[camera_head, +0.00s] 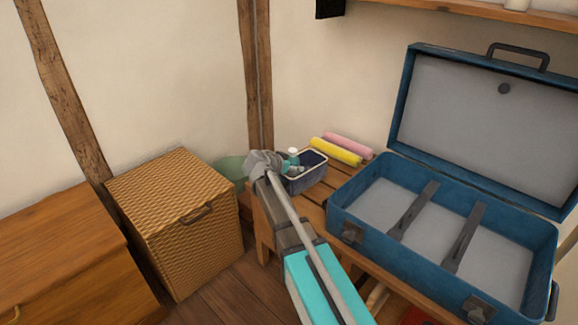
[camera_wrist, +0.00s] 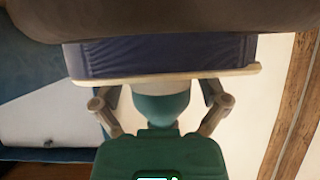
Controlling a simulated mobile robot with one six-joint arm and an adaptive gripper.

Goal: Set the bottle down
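The bottle (camera_head: 292,160), teal with a white cap, shows in the head view at the small lined bin on the bench, just right of my gripper (camera_head: 264,165). In the wrist view, the teal bottle (camera_wrist: 160,106) is between the two grey fingers of my gripper (camera_wrist: 161,92).
The dark-lined bin (camera_head: 304,183) stands on a slatted wooden bench (camera_head: 312,196). Yellow (camera_head: 335,151) and pink (camera_head: 349,146) rolls lie behind it. An open blue suitcase (camera_head: 345,215) fills the right. A wicker hamper (camera_head: 175,225) and wooden chest (camera_head: 60,255) stand left.

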